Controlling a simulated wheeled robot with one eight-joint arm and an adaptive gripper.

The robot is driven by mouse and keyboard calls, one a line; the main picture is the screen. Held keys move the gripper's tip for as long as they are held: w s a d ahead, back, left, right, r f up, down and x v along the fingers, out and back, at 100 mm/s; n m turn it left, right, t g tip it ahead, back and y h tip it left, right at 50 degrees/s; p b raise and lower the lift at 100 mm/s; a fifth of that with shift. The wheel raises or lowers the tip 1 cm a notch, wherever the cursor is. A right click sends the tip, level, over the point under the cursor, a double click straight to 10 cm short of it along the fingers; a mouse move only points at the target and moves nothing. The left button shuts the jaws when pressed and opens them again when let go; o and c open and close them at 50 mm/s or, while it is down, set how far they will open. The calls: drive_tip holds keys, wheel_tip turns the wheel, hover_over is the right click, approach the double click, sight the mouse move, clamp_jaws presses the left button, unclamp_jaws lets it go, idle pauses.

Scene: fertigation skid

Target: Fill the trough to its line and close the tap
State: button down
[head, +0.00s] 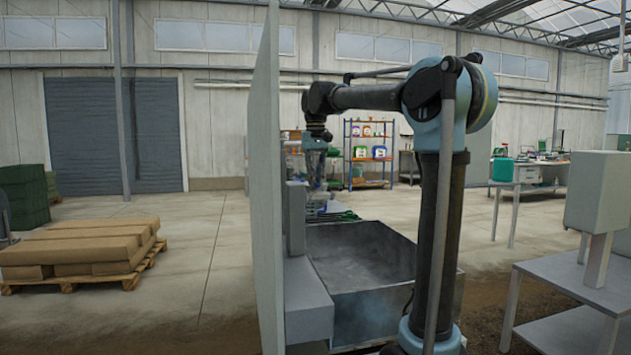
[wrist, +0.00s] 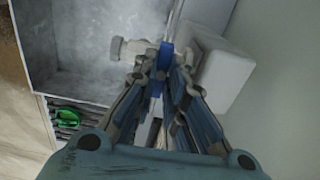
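The trough (head: 372,262) is a grey metal box in the head view. Its inside is mottled grey, and I cannot make out a water surface or a fill line. It also shows in the wrist view (wrist: 75,65). The tap (wrist: 128,48) has a pale body and a blue handle (wrist: 165,52), beside a white box at the trough's edge. My gripper (wrist: 166,68) has its fingertips close together on both sides of the blue handle and looks shut on it. In the head view my gripper (head: 318,180) is small and partly hidden above the trough's far end.
A tall pale panel (head: 266,180) stands left of the trough. A pallet of sacks (head: 80,248) lies on the floor at left. A grey table (head: 570,285) stands at right. Green items (wrist: 66,118) lie beside the trough. The floor between pallet and panel is clear.

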drive_tip(key=shift+n, duration=0.4)
drive_tip(key=n, duration=1.1)
drive_tip(key=shift+n, duration=0.4)
idle(0.4)
drive_tip(key=c, duration=1.6)
unclamp_jaws()
drive_tip(key=shift+c, duration=0.2)
wheel_tip(320, 180, up, 12)
